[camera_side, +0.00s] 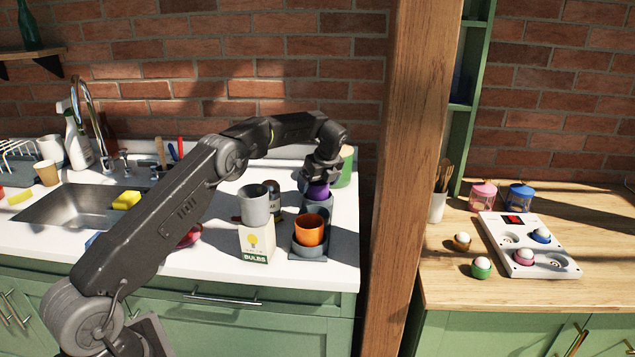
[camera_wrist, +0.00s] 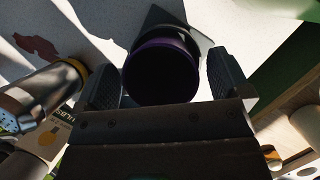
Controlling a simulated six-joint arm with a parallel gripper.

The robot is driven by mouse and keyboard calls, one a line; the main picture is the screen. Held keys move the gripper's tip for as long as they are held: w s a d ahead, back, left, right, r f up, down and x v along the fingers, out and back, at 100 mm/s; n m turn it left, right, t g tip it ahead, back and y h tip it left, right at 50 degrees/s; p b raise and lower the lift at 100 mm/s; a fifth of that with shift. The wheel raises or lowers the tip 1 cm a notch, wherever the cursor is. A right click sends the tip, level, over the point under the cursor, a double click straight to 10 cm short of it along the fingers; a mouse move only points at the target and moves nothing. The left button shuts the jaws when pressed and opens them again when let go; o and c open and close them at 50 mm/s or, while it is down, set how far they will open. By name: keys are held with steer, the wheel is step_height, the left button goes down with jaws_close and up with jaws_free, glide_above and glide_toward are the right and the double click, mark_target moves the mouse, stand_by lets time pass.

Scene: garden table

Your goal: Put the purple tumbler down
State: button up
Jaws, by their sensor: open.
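The purple tumbler (camera_side: 318,191) sits in the rear cup of a grey holder (camera_side: 311,254) on the white counter, its lower part hidden. In the wrist view the tumbler (camera_wrist: 160,68) is seen from above as a dark mouth with a purple rim. My gripper (camera_side: 321,178) is down at the tumbler. In the wrist view its two fingers (camera_wrist: 165,80) stand apart on either side of the tumbler, with a visible gap at least on the right. An orange tumbler (camera_side: 309,229) sits in the front cup of the holder.
A green container (camera_side: 346,167) is close behind my gripper. A wooden post (camera_side: 405,180) rises to the right.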

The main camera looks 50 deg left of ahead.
steer(key=v, duration=1.3)
steer(key=s+d+r+n+t+h, duration=0.25)
steer(key=s+d+r+n, duration=0.55)
steer(key=s+d+r, duration=0.55)
steer(key=s+d+f+n+t, duration=0.1)
steer(key=s+d+f+n, duration=0.1)
steer(key=s, duration=0.6)
steer(key=s+d+f+n+t+h, duration=0.1)
steer(key=s+d+f+n, duration=0.1)
steer(key=s+f+n, duration=0.3)
steer(key=s+d+f+n+t+h, duration=0.1)
steer(key=s+f+n, duration=0.3)
steer(key=s, duration=0.9)
steer(key=shift+d, duration=0.75)
steer(key=shift+w, duration=0.1)
